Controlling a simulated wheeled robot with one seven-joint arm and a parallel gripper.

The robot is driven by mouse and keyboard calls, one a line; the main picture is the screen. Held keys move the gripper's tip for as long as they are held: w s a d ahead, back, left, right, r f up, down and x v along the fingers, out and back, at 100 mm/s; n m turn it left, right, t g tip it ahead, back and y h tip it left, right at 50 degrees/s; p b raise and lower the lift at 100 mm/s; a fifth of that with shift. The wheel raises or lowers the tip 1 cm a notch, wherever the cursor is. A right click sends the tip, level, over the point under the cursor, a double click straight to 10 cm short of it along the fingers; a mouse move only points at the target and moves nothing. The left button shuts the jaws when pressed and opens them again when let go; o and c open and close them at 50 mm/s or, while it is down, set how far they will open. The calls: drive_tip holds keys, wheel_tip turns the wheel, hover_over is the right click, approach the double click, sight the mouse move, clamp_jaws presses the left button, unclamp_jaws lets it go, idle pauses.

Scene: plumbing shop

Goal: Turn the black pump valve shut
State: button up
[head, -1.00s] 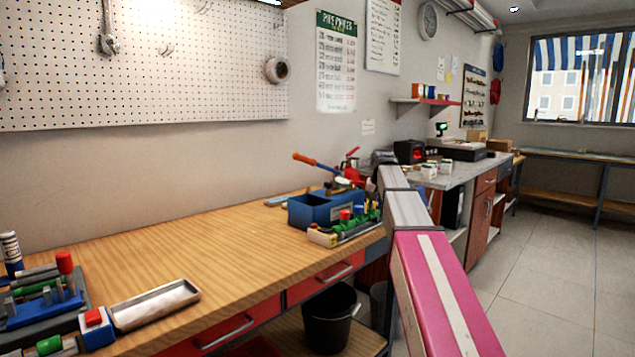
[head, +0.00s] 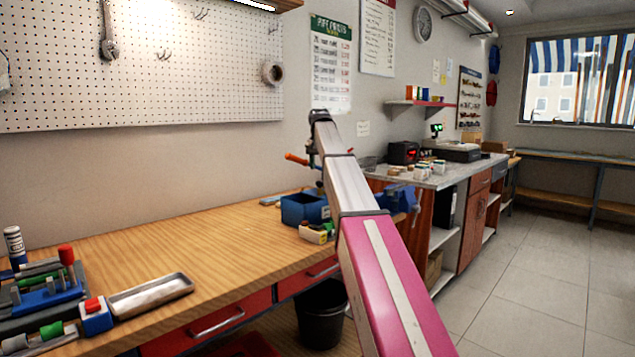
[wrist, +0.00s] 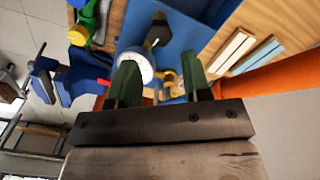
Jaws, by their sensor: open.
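The blue pump box (head: 303,209) stands at the right end of the wooden bench, partly hidden by my arm. It also shows in the wrist view (wrist: 205,12), with a white round gauge (wrist: 134,66) and an orange lever (wrist: 265,82). A black part (wrist: 158,32) beside the gauge looks like the pump valve, but I cannot be sure. My gripper (wrist: 160,72) is open above the pump, its two green fingers apart with small red and pale parts visible between them. The black part is beyond the fingertips, and I see no contact.
A blue vise (head: 400,197) is at the bench's right end, close to the pump. Green and yellow fittings (wrist: 85,22) lie beside the box. A metal tray (head: 150,296) and a fittings rack are at the left. The middle of the bench is clear.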

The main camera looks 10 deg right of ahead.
sight(320, 185)
drive_tip(key=shift+f, duration=3.15)
drive_tip(key=c, duration=0.6)
